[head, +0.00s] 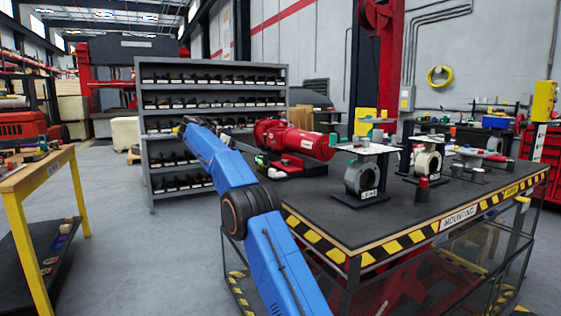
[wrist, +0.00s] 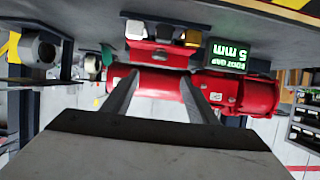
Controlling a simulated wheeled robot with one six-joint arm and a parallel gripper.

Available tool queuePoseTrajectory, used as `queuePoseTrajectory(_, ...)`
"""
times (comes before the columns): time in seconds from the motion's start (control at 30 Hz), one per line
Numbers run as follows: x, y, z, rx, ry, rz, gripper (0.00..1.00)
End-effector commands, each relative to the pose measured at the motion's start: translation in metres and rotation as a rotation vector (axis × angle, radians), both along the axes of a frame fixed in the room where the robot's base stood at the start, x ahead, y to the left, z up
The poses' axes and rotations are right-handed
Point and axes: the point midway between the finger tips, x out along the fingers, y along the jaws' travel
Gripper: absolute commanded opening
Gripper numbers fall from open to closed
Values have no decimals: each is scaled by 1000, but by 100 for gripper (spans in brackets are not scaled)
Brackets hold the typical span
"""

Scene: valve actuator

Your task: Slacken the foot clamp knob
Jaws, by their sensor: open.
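The red actuator (head: 295,139) lies on the dark bench top in the head view. It also spans the middle of the upside-down wrist view (wrist: 150,83). Beside it there are a white knob-like part (wrist: 135,30), a dark one (wrist: 164,33) and a brass one (wrist: 190,38); I cannot tell which is the foot clamp knob. A green display (wrist: 230,53) next to them reads "FOOT GAP 5 mm". My gripper (wrist: 160,78) is open and empty, its two fingers apart and pointing toward the actuator. I cannot make out the gripper in the head view.
The mounting bench (head: 400,225) has a striped front edge. A grey shelf rack (head: 215,78) stands behind, and a yellow-legged table (head: 35,172) is at left. The floor between is clear.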

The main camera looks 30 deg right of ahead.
Motion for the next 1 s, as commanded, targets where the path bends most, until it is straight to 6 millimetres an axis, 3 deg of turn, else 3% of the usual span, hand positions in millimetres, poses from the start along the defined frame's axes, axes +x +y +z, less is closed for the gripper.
queuePoseTrajectory(0.7, 3, -116, -48, 1, 3, -2, 53)
queuePoseTrajectory(1.0, 4, -144, -60, 1, 1, 0, 53)
